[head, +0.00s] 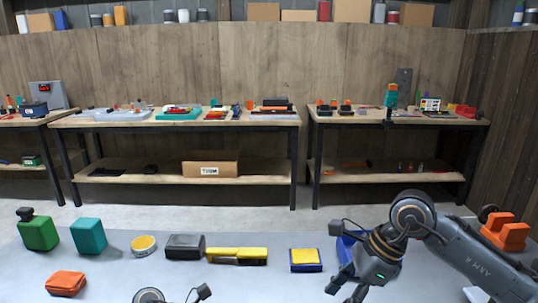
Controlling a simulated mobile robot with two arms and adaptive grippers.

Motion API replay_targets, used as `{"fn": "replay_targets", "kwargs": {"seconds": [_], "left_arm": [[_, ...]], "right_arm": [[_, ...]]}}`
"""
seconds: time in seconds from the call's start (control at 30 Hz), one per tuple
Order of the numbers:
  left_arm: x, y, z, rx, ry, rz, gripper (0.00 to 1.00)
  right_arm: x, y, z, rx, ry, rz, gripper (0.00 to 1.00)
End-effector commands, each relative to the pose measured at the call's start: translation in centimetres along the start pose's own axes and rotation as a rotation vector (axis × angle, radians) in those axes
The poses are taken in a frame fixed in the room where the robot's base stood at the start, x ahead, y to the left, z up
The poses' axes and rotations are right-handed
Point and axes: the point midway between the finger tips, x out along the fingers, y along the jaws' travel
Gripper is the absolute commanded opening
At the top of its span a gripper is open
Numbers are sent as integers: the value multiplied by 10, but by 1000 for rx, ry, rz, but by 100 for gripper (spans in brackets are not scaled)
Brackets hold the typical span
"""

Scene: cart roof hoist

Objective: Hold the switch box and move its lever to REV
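No switch box with a readable REV mark or clear lever can be made out. A dark grey box (185,246) lies on the grey surface in front, left of centre. A blue box with a yellow top (305,260) lies to its right. I cannot tell whether either is the switch box. My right gripper (347,289) points down at the lower right, fingers apart, with nothing seen between them. Only the top of my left wrist shows at the bottom edge; its fingers are out of frame.
The grey surface (110,275) also holds a green canister (38,232), a teal block (88,236), a yellow round tin (143,245), an orange item (66,283) and a yellow tool (237,256). A blue container (345,247) is partly behind my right gripper. Workbenches stand behind.

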Motion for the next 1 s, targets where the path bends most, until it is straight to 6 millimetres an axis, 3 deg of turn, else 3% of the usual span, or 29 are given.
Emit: {"fn": "replay_targets", "kwargs": {"seconds": [0.53,1.0], "left_arm": [[0,0,-1,-1,1,-1,32],[0,0,-1,0,1,-1,32]], "right_arm": [[67,1,0,0,0,3,49],[78,0,0,0,0,0,49]]}}
